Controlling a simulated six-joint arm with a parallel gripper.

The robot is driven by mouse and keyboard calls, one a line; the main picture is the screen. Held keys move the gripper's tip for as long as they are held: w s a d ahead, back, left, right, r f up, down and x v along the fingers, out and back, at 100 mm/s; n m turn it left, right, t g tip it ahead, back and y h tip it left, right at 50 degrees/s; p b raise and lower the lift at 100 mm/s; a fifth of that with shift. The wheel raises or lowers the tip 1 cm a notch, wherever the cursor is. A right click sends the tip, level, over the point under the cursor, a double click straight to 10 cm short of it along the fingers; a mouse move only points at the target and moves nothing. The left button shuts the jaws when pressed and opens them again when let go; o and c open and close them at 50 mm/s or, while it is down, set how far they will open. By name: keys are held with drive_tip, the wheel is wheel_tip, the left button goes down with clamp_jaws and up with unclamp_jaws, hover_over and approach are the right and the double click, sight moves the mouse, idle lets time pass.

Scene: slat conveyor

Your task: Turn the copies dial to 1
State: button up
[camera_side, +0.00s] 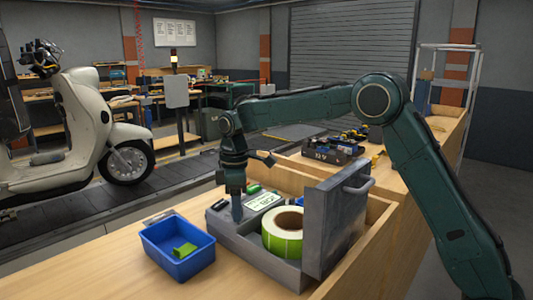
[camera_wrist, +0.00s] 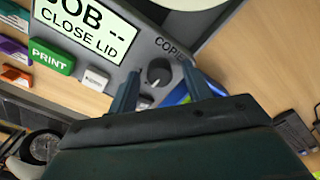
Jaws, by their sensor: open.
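The copies dial (camera_wrist: 158,73) is a small dark round knob on the grey panel of the label printer (camera_side: 224,232), beside a partly hidden "COPIE" label. My gripper (camera_wrist: 160,74) is open, with one finger on each side of the dial in the wrist view; whether they touch it I cannot tell. No dial number is readable. In the side view my gripper (camera_side: 237,214) points down at the printer's near-left panel and hides the dial. The display (camera_wrist: 82,28) reads "JOB --" and "CLOSE LID".
The printer's lid (camera_side: 335,218) stands open to the right of the green label roll (camera_side: 282,238). A green PRINT button (camera_wrist: 52,56) and other buttons lie near the dial. A blue bin (camera_side: 177,246) holding a green block (camera_side: 185,250) stands left of the printer.

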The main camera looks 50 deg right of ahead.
drive_tip(key=c, duration=1)
drive_tip(key=shift+m, duration=0.3)
drive_tip(key=m, duration=0.3)
drive_tip(key=shift+m, duration=2.1)
drive_tip(key=o, duration=1)
